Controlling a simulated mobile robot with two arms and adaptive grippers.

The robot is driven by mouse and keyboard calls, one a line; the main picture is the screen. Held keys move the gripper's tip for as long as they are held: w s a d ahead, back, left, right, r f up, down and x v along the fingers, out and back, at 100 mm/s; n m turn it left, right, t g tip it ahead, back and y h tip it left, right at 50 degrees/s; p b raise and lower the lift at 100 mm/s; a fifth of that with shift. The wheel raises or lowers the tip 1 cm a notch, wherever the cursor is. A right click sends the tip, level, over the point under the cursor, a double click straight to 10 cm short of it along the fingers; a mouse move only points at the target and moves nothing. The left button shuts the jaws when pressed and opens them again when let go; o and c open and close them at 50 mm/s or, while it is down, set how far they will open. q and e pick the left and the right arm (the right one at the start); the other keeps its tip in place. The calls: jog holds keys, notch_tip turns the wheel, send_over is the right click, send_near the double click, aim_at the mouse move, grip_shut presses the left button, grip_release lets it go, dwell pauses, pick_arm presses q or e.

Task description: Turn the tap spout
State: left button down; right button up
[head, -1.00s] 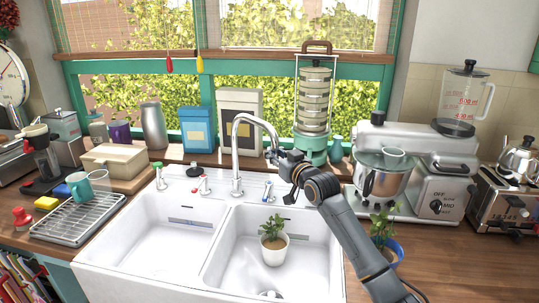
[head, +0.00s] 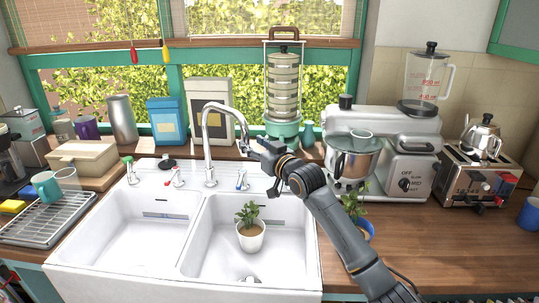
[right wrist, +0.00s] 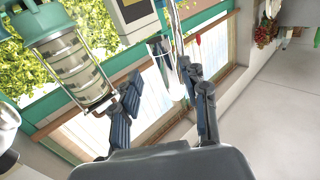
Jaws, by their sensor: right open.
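The chrome tap spout (head: 208,125) rises from the back rim of the white double sink (head: 115,240). It arcs over to the right, its tip pointing down. My right gripper (head: 247,148) is at the spout's tip, its arm coming from the lower right. In the right wrist view, my right gripper (right wrist: 162,78) is open, and the shiny spout (right wrist: 168,72) shows between its fingers, closer to the right finger. I cannot tell whether they touch. My left gripper is not in view.
A potted plant (head: 250,236) stands in the right basin. Tap handles (head: 174,178) stand on the sink's rim. The left basin is clear.

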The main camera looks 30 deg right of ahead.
jog(key=s, duration=0.8)
jog(key=shift+s+d, duration=0.25)
jog(key=shift+s, duration=0.05)
jog(key=shift+f, duration=0.1)
